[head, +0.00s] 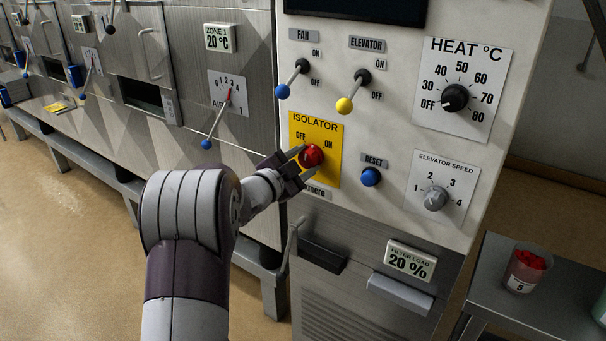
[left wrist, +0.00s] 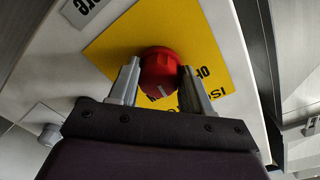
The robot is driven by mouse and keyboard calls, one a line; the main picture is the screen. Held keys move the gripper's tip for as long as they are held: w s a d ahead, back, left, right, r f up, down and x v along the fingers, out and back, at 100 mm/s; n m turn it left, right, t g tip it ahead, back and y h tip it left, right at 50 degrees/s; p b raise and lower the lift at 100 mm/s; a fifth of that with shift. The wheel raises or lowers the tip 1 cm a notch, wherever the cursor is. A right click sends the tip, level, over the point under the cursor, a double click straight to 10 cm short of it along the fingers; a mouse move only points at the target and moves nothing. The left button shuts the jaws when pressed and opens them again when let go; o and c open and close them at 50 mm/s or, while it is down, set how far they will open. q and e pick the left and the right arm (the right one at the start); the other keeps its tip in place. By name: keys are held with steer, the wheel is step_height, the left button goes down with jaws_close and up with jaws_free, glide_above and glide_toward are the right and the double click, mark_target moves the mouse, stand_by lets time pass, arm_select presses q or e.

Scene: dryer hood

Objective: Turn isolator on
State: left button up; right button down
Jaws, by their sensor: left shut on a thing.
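The isolator is a red rotary knob (head: 311,156) on a yellow plate (head: 327,175) marked OFF at its upper left and ON at its right. My left gripper (head: 299,160) is at the knob from the left, its fingers on either side of it. In the left wrist view the red knob (left wrist: 159,72) sits between the two fingertips of my left gripper (left wrist: 158,80), which is shut on it. A pale mark shows on the knob's face, but which label it points to is hard to tell. My right gripper is not in view.
Above the plate are the fan lever (head: 292,79) and the yellow-tipped elevator lever (head: 354,91). A blue reset button (head: 371,177) is to the right, with the heat dial (head: 455,98) and speed knob (head: 435,198) beyond. A cup (head: 526,271) stands on a side table.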

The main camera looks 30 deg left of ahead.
arm_select(q)
steer(key=m+b, duration=0.5)
steer(key=shift+f, duration=0.2)
steer(key=shift+r+m+y+b, duration=0.25)
steer(key=shift+m+y+b, duration=0.05)
steer(key=shift+m+b, duration=0.95)
steer(key=o, duration=1.1)
steer(key=shift+c, duration=0.2)
steer(key=shift+r, duration=0.1)
steer(key=s, duration=1.2)
steer(key=shift+s+a+r+p, duration=0.3)
steer(key=shift+s+a+p, duration=0.05)
steer(key=shift+a+p, duration=0.1)
